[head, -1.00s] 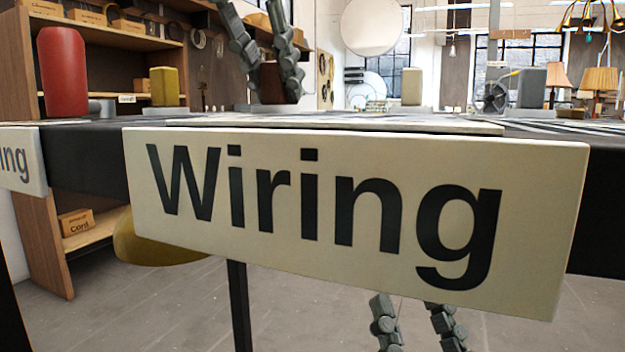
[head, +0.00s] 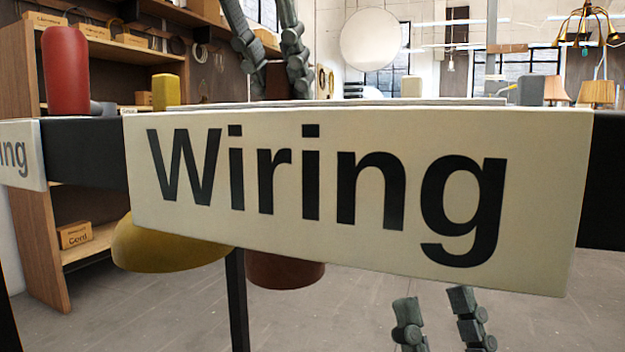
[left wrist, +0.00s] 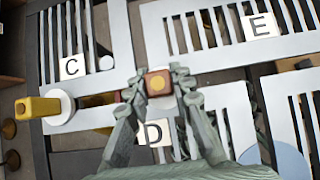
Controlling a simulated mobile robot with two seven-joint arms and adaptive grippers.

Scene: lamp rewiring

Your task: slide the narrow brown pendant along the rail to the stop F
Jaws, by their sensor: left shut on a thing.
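A brown shade (head: 285,271) shows below the sign. My right gripper (head: 434,302) is low in front, fingers apart and empty. I see no label F.
Labels C (left wrist: 72,67) and E (left wrist: 260,25) mark other places on the plate. A yellow pendant top (left wrist: 38,107) stands at the left, its yellow shade (head: 170,246) hanging below. A red top (head: 65,70) stands farther left. The "Wiring" sign (head: 335,240) hides much of the table.

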